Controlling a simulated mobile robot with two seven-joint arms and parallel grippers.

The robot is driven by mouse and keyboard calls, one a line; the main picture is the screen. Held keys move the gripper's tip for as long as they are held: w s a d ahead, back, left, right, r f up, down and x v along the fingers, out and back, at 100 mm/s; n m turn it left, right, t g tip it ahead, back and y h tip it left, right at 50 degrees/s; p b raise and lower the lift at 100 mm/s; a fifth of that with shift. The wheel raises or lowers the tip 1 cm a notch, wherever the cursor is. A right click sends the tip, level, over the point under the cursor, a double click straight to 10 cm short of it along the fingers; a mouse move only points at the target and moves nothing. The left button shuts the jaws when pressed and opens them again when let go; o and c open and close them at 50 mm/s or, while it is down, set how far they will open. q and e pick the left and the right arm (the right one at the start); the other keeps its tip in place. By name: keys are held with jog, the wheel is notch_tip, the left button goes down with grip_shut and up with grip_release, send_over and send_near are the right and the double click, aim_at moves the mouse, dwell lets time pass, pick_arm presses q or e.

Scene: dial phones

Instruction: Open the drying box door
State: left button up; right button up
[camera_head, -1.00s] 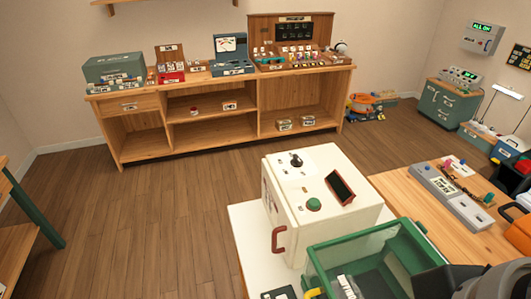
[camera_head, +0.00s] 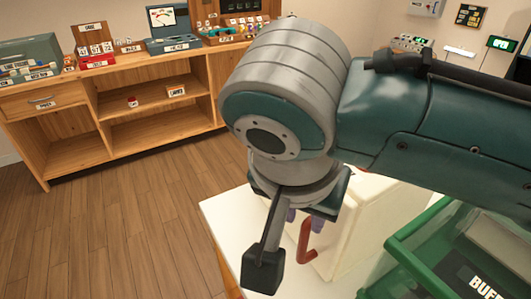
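The drying box is the white box (camera_head: 347,232) on a white-topped stand, largely hidden behind my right arm. Its red-brown handle (camera_head: 306,245) shows on its left side face. The door looks shut, though my arm covers much of that face. My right gripper (camera_head: 305,219) points down at the handle. Its two purple fingertips show apart, one on each side of the handle's upper end, and look open. I cannot tell whether they touch the handle. My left gripper is not in view.
A green-rimmed bin (camera_head: 410,238) stands right of the box, close to it. The white stand top (camera_head: 232,222) is bare left of the box. A wooden shelf bench (camera_head: 150,135) with several small items stands at the back. The floor at left is clear.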

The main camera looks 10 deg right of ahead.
aim_at(305, 230)
jog(key=b+x, duration=0.2)
jog(key=x, duration=0.6)
jog(key=shift+s+f, duration=0.1)
jog(key=shift+f, duration=0.05)
grip_shut()
dwell(1.1)
